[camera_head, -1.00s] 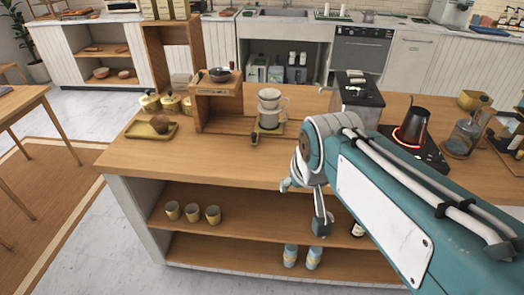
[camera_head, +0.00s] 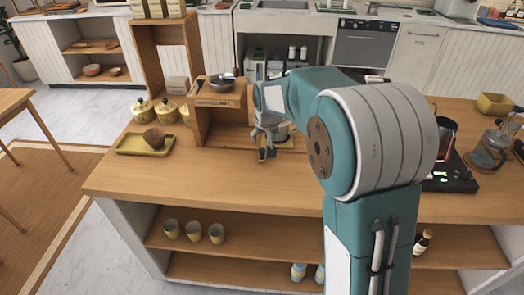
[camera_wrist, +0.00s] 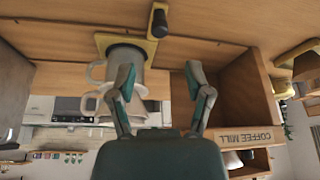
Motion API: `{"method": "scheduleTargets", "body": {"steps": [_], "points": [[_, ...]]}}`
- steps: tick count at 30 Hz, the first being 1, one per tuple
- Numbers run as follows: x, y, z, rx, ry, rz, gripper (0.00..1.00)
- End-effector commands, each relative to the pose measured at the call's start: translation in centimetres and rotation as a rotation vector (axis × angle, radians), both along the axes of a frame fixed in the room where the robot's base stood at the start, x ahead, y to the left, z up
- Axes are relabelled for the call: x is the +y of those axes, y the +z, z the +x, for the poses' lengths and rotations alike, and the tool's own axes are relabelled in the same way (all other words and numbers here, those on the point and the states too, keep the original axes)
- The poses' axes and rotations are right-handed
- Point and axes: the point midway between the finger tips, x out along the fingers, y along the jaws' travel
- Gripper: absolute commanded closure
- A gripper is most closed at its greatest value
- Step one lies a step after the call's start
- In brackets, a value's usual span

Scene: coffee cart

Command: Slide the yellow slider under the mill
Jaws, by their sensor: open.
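The coffee mill (camera_head: 205,101), a wooden box frame with an open bay, stands on the wooden counter. In the wrist view, upside down, its sign (camera_wrist: 248,137) reads COFFEE MILL. The yellow slider (camera_wrist: 103,41) lies outside the bay, beside the mill, with a light cup (camera_wrist: 126,54) on it. Its dark handle (camera_wrist: 159,22) points to the counter's front and also shows in the head view (camera_head: 263,155). My gripper (camera_wrist: 160,76) is open and empty. In the head view my gripper (camera_head: 268,132) is in front of the slider and partly hides it and the cup.
A dark bowl (camera_head: 221,84) sits on the mill. Yellow canisters (camera_head: 144,109) stand left of it, and a yellow tray (camera_head: 128,146) holds a brown cup (camera_head: 154,138). The counter's front strip is clear.

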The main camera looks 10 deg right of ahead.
Motion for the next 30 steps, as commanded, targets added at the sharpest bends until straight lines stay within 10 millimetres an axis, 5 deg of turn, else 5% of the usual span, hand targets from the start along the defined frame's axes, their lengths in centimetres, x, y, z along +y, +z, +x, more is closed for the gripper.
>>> {"method": "scheduleTargets", "body": {"steps": [13,26,27,30], "points": [[-0.2,-7.4,2.9,0.003,0.0,0.0,0.35],[-0.2,-8.7,3.5,0.0,0.0,0.0,0.35],[-0.2,-8.7,3.6,0.0,0.0,0.0,0.4],[-0.2,-8.7,3.5,0.0,0.0,0.0,0.84]]}}
